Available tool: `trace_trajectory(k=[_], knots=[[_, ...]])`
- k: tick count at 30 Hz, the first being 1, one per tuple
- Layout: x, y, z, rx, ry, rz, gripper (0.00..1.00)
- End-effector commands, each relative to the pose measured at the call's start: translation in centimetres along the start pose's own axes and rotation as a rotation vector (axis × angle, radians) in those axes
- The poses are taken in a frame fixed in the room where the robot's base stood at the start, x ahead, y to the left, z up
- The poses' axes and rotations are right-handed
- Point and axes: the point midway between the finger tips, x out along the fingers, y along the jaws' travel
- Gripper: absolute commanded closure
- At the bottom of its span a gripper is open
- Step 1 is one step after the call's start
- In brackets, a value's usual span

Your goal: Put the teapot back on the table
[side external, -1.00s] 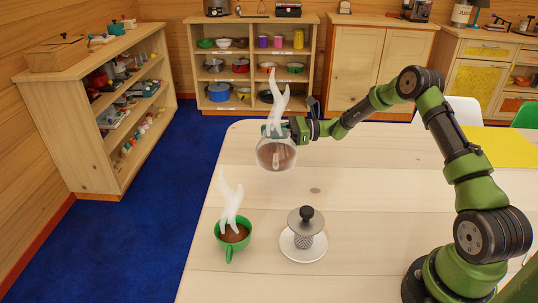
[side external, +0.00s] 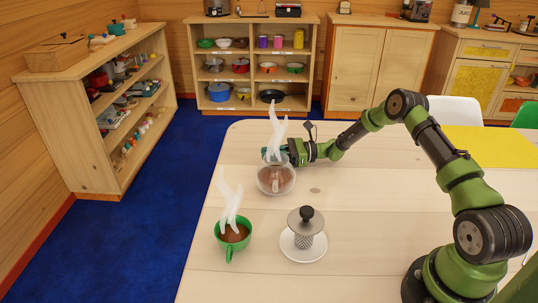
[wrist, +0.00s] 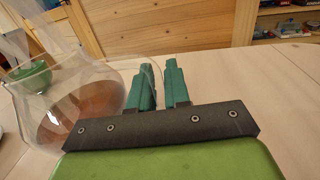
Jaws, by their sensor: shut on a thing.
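A clear glass teapot (side external: 275,181) with brown liquid and white steam is at the back left of the pale wooden table (side external: 370,240). It looks upright and very low, at or just above the table top; I cannot tell whether it touches. My gripper (side external: 284,153) is at its upper right side, shut on the teapot. In the wrist view the teapot (wrist: 75,110) is left of the green fingers (wrist: 158,88), and its handle between them is hard to make out.
A green cup (side external: 232,237) of brown drink, steaming, stands near the table's left edge. A grey infuser with a black knob (side external: 306,222) stands on a white saucer (side external: 303,253). A yellow mat (side external: 490,147) lies at the back right. The table's middle is clear.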

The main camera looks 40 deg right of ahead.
Motion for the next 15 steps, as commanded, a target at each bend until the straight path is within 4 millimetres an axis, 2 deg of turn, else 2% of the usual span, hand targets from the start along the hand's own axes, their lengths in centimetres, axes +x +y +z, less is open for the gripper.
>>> trace_trajectory(k=[1, 5, 15], knots=[[0.01, 0.00, -0.05, 0.000, 0.000, 0.000, 0.79], [0.01, 0.01, -0.02, 0.000, 0.000, 0.000, 0.59], [0.01, 0.01, 0.31, -0.001, 0.000, 0.000, 0.58]])
